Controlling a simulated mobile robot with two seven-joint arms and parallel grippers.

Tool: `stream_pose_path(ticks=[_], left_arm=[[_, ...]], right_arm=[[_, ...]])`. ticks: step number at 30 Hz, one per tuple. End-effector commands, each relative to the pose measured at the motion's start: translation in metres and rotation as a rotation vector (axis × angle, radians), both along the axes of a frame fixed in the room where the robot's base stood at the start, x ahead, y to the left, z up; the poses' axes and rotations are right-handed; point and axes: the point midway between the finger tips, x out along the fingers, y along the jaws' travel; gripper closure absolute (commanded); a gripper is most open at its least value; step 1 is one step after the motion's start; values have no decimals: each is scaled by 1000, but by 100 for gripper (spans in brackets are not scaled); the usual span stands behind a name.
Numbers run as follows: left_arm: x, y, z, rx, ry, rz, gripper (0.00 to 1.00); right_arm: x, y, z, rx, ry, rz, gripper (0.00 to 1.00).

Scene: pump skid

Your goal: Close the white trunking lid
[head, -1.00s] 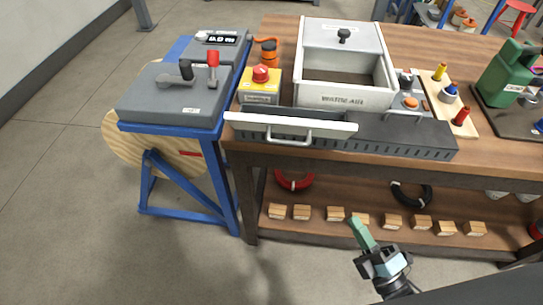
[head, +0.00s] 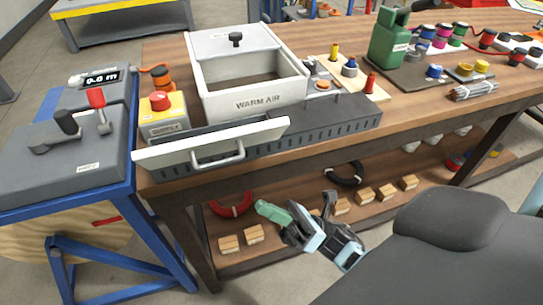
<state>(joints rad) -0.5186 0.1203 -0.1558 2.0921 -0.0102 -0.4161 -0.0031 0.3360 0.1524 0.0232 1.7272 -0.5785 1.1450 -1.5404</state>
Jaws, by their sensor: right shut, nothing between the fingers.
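The white trunking lid (head: 262,133) is a long strip with a bar handle (head: 218,154) on its front face. It stands on edge along the front of the left part of the grey slotted trunking (head: 335,123), and a dark gap shows behind it, so it looks open. The trunking runs along the bench's front edge. My right gripper (head: 262,207) has green fingertips. It is shut and empty, in front of the bench at lower shelf height, below and to the right of the handle and apart from it. My left gripper is not in view.
A white warm air box (head: 255,104) and a yellow box with a red button (head: 163,116) stand behind the trunking. A blue-framed stand (head: 125,195) is close on the left. The lower shelf (head: 275,245) holds wooden blocks and coils. Floor lies open in front.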

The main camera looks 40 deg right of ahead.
Motion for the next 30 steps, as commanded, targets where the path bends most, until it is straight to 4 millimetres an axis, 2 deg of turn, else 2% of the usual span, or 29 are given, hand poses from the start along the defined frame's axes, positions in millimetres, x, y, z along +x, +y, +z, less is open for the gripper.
stream_pose_path(ticks=[1,11,19,30], left_arm=[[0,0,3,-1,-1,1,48],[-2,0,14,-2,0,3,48],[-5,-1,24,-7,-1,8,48],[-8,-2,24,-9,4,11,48]], right_arm=[[5,7,10,3,-5,1,100],[34,44,49,3,-5,1,100],[46,39,76,0,-2,1,100],[48,38,80,1,2,1,100]])
